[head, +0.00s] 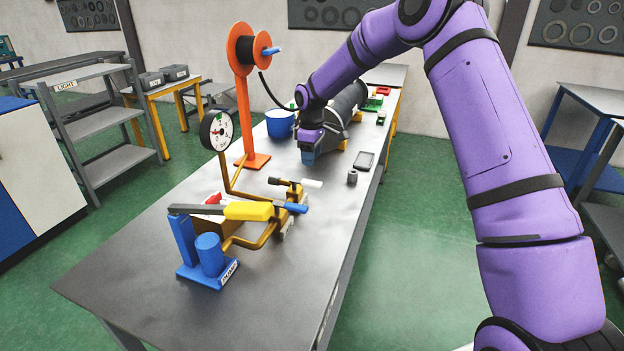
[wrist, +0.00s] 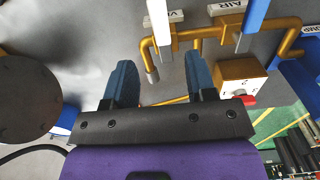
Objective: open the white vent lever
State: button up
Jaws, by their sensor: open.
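The white vent lever (head: 312,183) sticks out to the right from a small brass valve on the bench's pipework. In the wrist view the white lever (wrist: 158,20) is at the top, near a label starting with V. A blue lever (head: 290,206) is nearer the front; in the wrist view this blue lever (wrist: 255,15) is right of the white one, by the AIR label. My gripper (head: 308,156) is behind the white lever, apart from it. In the wrist view my gripper (wrist: 160,66) has its fingers spread, with nothing held between them.
A blue pump (head: 208,255) with a yellow handle (head: 248,210) stands in front. A gauge (head: 217,131) rises at left, with an orange reel stand (head: 247,100) behind. A grey flanged cylinder (head: 346,104) lies behind my gripper. The bench's front right is clear.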

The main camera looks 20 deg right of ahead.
aim_at(312, 181)
notch_tip(312, 181, down, 9)
jog(key=shift+r, duration=0.1)
dwell(0.4)
grip_shut()
